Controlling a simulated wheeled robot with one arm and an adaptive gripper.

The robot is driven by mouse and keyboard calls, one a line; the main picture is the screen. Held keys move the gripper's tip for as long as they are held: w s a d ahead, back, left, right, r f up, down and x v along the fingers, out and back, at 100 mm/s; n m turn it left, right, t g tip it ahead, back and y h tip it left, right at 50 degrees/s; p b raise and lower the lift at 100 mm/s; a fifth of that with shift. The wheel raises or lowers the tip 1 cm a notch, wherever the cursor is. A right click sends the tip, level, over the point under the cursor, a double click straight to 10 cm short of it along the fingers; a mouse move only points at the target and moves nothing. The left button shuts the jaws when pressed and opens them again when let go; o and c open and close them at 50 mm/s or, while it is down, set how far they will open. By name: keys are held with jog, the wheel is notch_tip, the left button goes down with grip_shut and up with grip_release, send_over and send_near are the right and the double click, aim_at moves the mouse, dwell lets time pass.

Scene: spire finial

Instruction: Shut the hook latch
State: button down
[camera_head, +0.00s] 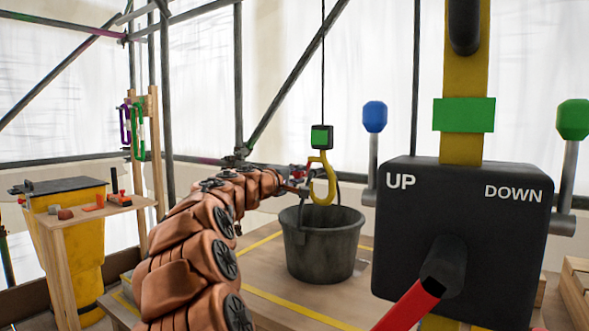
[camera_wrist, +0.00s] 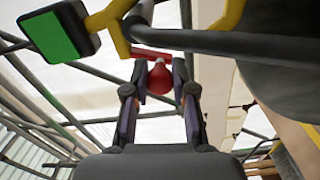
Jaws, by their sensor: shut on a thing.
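The yellow hook (camera_head: 329,184) hangs from a cable below a black block with a green face (camera_head: 321,136). In the wrist view the hook (camera_wrist: 118,30) is at the top, with the bucket's dark handle (camera_wrist: 240,43) running by its opening. The red latch has a round knob (camera_wrist: 160,78) and a thin red bar beside the handle. My gripper (camera_wrist: 160,72) has its two fingers on either side of the knob and is shut on it. In the head view my gripper (camera_head: 303,178) is at the hook's left side, small and partly hidden. Whether the latch closes the hook's mouth is unclear.
The dark bucket (camera_head: 318,250) stands on the wooden platform (camera_head: 270,285) below the hook. A black UP/DOWN control box (camera_head: 465,230) with blue and green knobs fills the right foreground. A small tool table (camera_head: 85,212) and yellow bin (camera_head: 85,250) stand left.

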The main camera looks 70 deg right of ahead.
jog(key=shift+s+a+f+n+p, duration=0.1)
jog(key=shift+s+n+p, duration=0.3)
jog(key=shift+n+p, duration=0.55)
jog(key=shift+s+a+n+p, duration=0.1)
jog(key=shift+s+n+p, duration=0.3)
jog(key=shift+n, duration=0.95)
jog(key=c, duration=0.9)
grip_release()
jog(key=shift+c, duration=0.2)
jog(key=shift+a, duration=0.1)
jog(key=v, duration=1.1)
jog(key=shift+a, duration=0.35)
jog(key=shift+w, duration=0.1)
